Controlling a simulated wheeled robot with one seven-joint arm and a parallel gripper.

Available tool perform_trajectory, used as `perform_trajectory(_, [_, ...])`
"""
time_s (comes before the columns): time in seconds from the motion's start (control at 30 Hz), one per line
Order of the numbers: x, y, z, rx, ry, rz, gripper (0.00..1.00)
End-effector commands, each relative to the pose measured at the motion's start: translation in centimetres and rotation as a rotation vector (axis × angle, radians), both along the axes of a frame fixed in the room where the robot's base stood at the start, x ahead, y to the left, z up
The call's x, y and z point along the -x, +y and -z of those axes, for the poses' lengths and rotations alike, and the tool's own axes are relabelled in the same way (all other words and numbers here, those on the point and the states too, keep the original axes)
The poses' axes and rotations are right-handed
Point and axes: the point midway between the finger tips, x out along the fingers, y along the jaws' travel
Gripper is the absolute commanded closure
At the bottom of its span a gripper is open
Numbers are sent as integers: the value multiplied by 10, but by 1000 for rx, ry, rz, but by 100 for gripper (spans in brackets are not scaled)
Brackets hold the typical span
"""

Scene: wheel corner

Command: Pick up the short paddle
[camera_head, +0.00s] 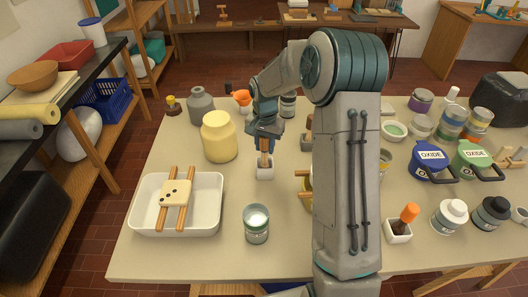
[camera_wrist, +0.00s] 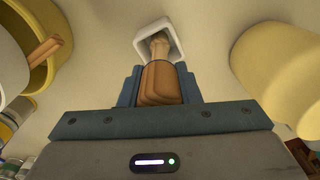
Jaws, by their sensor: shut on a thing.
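My gripper (camera_head: 265,142) points down over the left-middle of the table and is shut on the brown handle of a short wooden tool, seemingly the short paddle (camera_head: 264,158). In the wrist view, my gripper (camera_wrist: 160,90) has a blue finger on each side of the paddle's handle (camera_wrist: 160,80). The paddle's paler lower part reaches into a small white square holder (camera_wrist: 150,31), which also shows in the head view (camera_head: 265,174). The tip inside is hidden. I cannot tell whether the paddle touches the holder's walls.
A yellow jar (camera_head: 219,138) stands close left of the holder. A white tray (camera_head: 140,215) with a pale block on two sticks lies front left. A glazed tin (camera_head: 256,226) stands in front. A yellow bowl with sticks (camera_wrist: 60,45) is partly behind my arm.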

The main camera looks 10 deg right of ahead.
Motion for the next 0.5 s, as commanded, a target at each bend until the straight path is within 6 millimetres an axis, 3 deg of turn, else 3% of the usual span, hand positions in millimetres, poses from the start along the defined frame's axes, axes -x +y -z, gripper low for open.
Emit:
perform_trajectory(0.17, [-1, 0, -10, 2, -2, 0, 93])
perform_trajectory(0.5, [-1, 0, -75, 1, -4, 0, 93])
